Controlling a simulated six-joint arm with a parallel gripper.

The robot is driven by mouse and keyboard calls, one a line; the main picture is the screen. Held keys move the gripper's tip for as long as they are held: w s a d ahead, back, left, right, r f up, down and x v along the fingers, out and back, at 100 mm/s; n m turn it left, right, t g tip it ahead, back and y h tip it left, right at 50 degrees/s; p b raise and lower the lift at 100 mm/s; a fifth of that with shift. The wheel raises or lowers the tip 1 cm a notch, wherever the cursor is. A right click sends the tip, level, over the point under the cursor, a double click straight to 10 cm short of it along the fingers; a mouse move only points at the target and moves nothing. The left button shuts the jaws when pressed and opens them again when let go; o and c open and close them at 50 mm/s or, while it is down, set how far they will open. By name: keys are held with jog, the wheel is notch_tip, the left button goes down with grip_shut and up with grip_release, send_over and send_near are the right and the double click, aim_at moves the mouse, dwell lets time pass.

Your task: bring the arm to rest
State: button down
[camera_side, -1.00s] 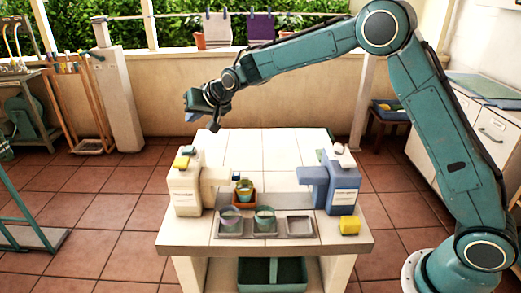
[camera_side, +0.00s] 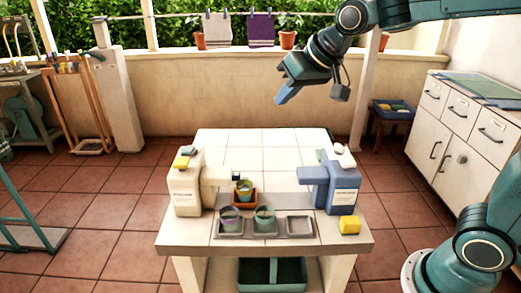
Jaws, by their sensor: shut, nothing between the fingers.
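My gripper (camera_side: 284,90) is in the air above the far part of the white tiled table (camera_side: 262,150), well clear of everything on it. It is shut and empty, with its tip pointing down and to the left. My arm reaches in from the upper right of the picture.
On the table stand a cream dispenser (camera_side: 184,190), a blue dispenser (camera_side: 343,190), several cups and trays such as the empty square tray (camera_side: 299,227), and a yellow block (camera_side: 349,225). White drawers (camera_side: 462,135) stand at the right. The table's far half is clear.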

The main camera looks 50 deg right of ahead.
jog(key=s+d+f+g, duration=0.1)
jog(key=s+f, duration=0.1)
jog(key=s, duration=0.9)
jog(key=s+d+f+n+g, duration=0.1)
jog(key=s+d+f, duration=0.1)
jog(key=s, duration=1)
jog(key=shift+f+n+h, duration=0.3)
jog(key=shift+f, duration=0.2)
